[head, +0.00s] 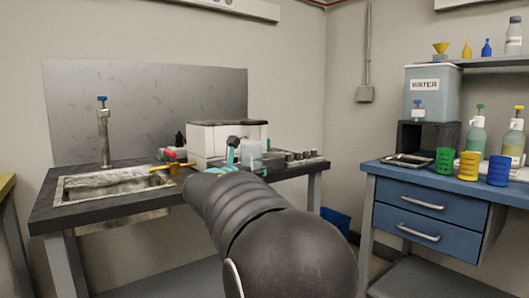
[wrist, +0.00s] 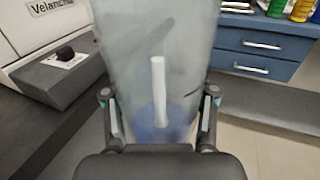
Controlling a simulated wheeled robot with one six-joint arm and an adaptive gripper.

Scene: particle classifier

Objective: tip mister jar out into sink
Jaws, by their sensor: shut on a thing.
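My gripper (wrist: 159,118) is shut on the mister jar (wrist: 158,60), a translucent grey jar with a pale stick-like part inside and a bluish patch low down. In the head view the jar (head: 251,154) shows small beyond my dark arm, in front of the white machine. The teal-tipped gripper (head: 246,158) is partly hidden by my arm. The sink (head: 72,197) is a metal basin set in the dark counter at the left, with a blue-topped tap (head: 103,135) behind it. The jar is to the right of the sink, not over it.
A white machine (head: 208,145) stands on the dark counter (head: 50,217), with small red and yellow items between it and the sink. A blue-drawered bench (head: 385,185) at the right holds a water tank (head: 440,100), coloured cups (head: 469,165) and bottles. Open floor lies between the benches.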

